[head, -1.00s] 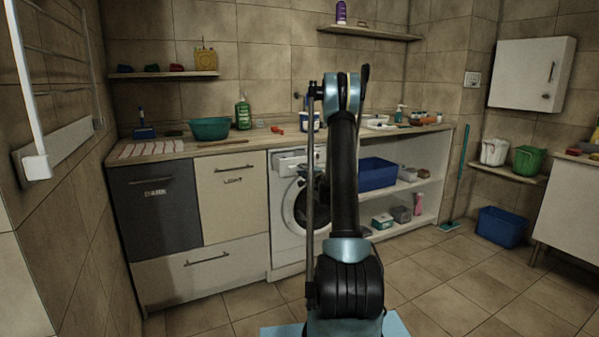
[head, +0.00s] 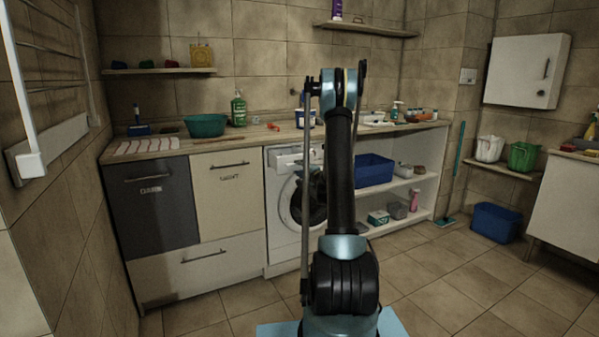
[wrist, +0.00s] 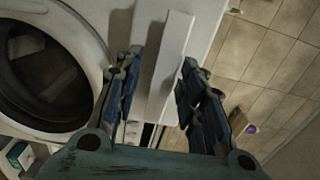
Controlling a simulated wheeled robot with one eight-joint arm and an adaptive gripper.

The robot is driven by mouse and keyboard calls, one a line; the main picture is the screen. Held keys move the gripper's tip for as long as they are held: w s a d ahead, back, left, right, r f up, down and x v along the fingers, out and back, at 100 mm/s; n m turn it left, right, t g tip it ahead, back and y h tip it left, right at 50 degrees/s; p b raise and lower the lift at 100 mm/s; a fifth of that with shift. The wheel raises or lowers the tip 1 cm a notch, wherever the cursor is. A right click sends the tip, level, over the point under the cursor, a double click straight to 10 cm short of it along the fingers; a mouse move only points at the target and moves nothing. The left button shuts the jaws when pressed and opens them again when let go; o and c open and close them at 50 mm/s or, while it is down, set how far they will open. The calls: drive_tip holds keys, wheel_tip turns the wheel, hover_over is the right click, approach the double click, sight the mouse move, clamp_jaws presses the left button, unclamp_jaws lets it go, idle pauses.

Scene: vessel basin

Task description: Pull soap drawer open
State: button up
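The washing machine (head: 280,215) stands under the counter, with its round door below a control panel. In the wrist view a long pale raised strip, which looks like the soap drawer front (wrist: 172,50), runs between my fingers. My gripper (wrist: 162,62) is open, with one blue-padded finger on each side of it. I cannot tell whether the fingers touch it.
The round machine door (wrist: 45,70) is close on the left in the wrist view. A counter (head: 225,146) runs above the machine. Open shelves with a blue bin (head: 374,171) are to the right.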

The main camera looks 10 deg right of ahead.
drive_tip(key=v, duration=1.1)
drive_tip(key=shift+s, duration=0.35)
drive_tip(key=shift+d, duration=0.1)
drive_tip(key=s+a+r+n+g+y, duration=0.2)
drive_tip(key=s+a+r+n+g, duration=0.25)
drive_tip(key=s+a, duration=0.45)
drive_tip(key=s+a+n+g, duration=0.4)
drive_tip(key=s+a+n, duration=0.15)
drive_tip(key=s, duration=0.75)
drive_tip(key=s+d+f+n+g+h, duration=0.1)
drive_tip(key=s+d+f+g+h, duration=0.1)
drive_tip(key=s, duration=0.8)
drive_tip(key=s+d+f+n+g+h, duration=0.2)
drive_tip(key=s+f+h, duration=0.1)
drive_tip(key=s, duration=0.8)
drive_tip(key=s+d+f+n+g+h, duration=0.1)
drive_tip(key=s+f, duration=0.3)
drive_tip(key=s, duration=0.6)
drive_tip(key=shift+s+d+n+g+h, duration=0.15)
drive_tip(key=shift+d+n+g+h, duration=0.15)
drive_tip(key=shift+d+g+h, duration=0.4)
drive_tip(key=shift+a, duration=0.15)
